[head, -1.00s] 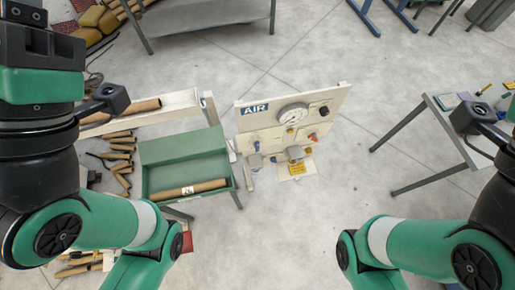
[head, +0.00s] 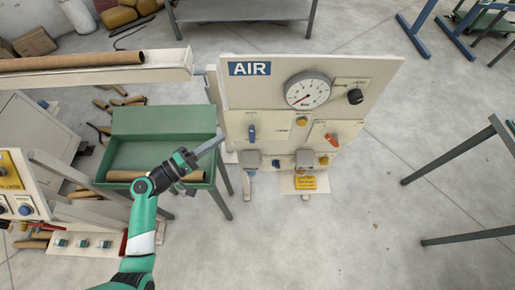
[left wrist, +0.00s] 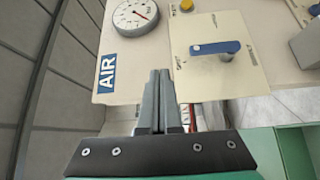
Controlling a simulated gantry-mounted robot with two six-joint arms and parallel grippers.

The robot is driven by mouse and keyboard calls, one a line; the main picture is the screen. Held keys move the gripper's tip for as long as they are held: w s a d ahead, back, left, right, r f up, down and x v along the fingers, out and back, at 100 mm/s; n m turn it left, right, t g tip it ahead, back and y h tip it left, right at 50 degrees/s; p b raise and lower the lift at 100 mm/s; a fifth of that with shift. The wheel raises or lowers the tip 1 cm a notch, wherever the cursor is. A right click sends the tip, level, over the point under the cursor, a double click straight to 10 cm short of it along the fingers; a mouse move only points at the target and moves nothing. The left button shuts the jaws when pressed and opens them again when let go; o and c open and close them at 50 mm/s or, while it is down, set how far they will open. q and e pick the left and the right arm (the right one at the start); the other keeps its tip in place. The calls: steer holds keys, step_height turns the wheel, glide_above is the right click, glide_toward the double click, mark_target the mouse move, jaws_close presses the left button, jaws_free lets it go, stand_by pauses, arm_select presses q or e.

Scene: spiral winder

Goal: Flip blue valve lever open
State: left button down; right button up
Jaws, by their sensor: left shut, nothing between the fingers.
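The blue valve lever (head: 251,132) is on the lower left of the white AIR panel (head: 235,95). In the head view it points roughly up and down. In the left wrist view the blue lever (left wrist: 215,48) lies sideways across its cream plate (left wrist: 220,80). My left gripper (head: 216,145) is shut and empty, to the left of the lever and apart from it. In the left wrist view its closed fingers (left wrist: 160,75) stand to the left of and below the lever. My right gripper is not in view.
A pressure gauge (head: 308,90), a black knob (head: 355,96) and an orange lever (head: 331,140) share the panel. A green bin (head: 160,120) holding a cardboard tube stands left of it, under my left forearm. A rail (head: 100,72) carries another tube. Open floor lies in front.

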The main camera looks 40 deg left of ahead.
arm_select(q)
steer(key=s+a+f+n+y+b, duration=0.2)
steer(key=s+a+f, duration=0.1)
steer(key=f, duration=0.4)
steer(key=shift+s+a+f+y+b, duration=0.15)
steer(key=shift+a+f+y+b, duration=0.15)
steer(key=shift+a, duration=0.1)
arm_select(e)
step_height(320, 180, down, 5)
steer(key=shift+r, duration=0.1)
arm_select(q)
steer(key=b, duration=0.4)
glide_toward(252, 135)
steer(key=w+a+r, duration=0.2)
steer(key=w+a, duration=0.2)
steer(key=shift+w+d+f, duration=0.25)
steer(key=shift+w+d, duration=1)
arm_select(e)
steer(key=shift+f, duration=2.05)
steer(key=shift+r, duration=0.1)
